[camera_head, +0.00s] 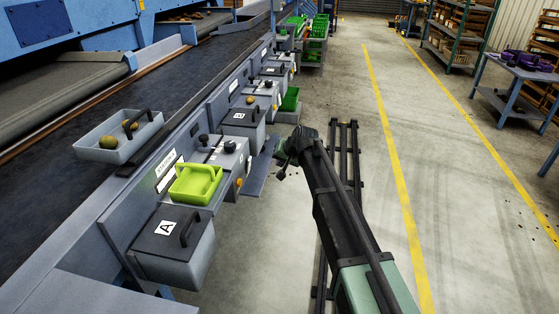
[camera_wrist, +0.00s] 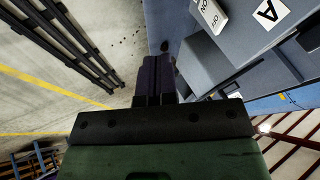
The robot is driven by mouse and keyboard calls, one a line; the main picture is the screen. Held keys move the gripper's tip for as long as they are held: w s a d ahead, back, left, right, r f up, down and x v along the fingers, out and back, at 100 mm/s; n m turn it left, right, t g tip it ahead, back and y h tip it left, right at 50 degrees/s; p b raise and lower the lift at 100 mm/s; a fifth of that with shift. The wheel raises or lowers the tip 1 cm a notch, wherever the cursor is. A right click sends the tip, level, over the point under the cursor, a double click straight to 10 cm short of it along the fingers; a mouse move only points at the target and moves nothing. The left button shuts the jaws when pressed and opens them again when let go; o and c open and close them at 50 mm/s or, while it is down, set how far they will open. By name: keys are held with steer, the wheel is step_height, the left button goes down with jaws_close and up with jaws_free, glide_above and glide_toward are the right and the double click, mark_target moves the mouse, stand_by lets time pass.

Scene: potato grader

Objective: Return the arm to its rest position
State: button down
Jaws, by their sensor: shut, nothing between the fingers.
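My arm reaches up from the lower right of the head view, over the aisle floor beside the grader. My gripper (camera_head: 281,170) is at its far end, just right of the grader's side and apart from the bins. In the wrist view my gripper's dark fingers (camera_wrist: 160,80) lie side by side, shut with nothing between them.
A lime-green tray (camera_head: 195,184) sits on the grader's side ledge near the bin labelled A (camera_head: 175,245). A grey tray with potatoes (camera_head: 118,137) rests on the belt. Dark rails (camera_head: 345,140) run along the floor. The aisle right of them is clear up to a table (camera_head: 515,75).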

steer(key=s+d+f+g+h, duration=0.15)
steer(key=s+d, duration=0.45)
steer(key=s, duration=0.6)
steer(key=s+d+f+n+g+h, duration=0.15)
steer(key=s+d, duration=0.45)
steer(key=s, duration=0.6)
steer(key=s+d+m+g+h, duration=0.1)
steer(key=s+d+g+h, duration=0.1)
steer(key=s+d, duration=0.8)
step_height(320, 180, up, 17)
steer(key=s+a+p, duration=0.1)
steer(key=a+p, duration=0.2)
steer(key=p, duration=1.4)
steer(key=shift+f, duration=0.15)
steer(key=shift+s, duration=0.1)
